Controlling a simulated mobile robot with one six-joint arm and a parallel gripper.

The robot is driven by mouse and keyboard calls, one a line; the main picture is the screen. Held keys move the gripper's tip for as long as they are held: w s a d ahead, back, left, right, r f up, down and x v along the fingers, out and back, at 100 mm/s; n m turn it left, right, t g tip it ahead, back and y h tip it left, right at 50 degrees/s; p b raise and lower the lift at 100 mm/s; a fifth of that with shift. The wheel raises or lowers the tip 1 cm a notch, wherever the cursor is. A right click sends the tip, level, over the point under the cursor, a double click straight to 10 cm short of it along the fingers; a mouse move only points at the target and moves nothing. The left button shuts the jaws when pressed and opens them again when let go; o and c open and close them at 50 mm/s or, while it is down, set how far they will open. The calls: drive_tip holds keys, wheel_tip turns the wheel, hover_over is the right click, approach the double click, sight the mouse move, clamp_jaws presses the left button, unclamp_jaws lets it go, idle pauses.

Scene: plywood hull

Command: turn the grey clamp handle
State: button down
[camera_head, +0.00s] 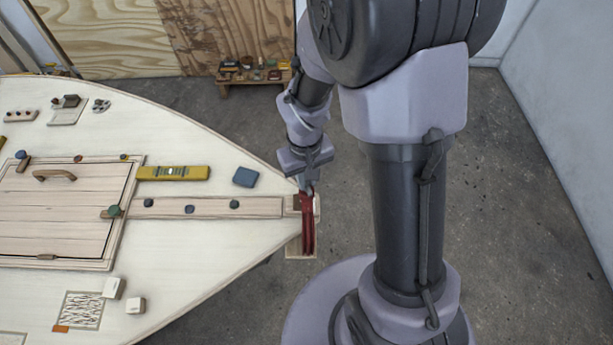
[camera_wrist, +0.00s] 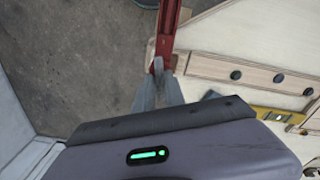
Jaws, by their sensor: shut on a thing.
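A red clamp (camera_head: 308,228) sits at the pointed tip of the plywood hull. In the wrist view the red bar of the clamp (camera_wrist: 169,25) runs up from my fingertips to the top edge.
The pale hull deck (camera_head: 215,235) fills the left. A yellow level (camera_head: 173,173), a blue block (camera_head: 246,177) and a wooden strip (camera_head: 265,207) with dark knobs lie near the clamp. A low shelf (camera_head: 251,78) with small items stands behind.

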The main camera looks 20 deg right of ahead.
drive_tip(key=shift+s+f+n, duration=0.1)
drive_tip(key=shift+n, duration=0.4)
drive_tip(key=c, duration=1.3)
unclamp_jaws()
wheel_tip(320, 180, up, 18)
drive_tip(key=p, duration=0.6)
drive_tip(key=shift+a+f, duration=0.25)
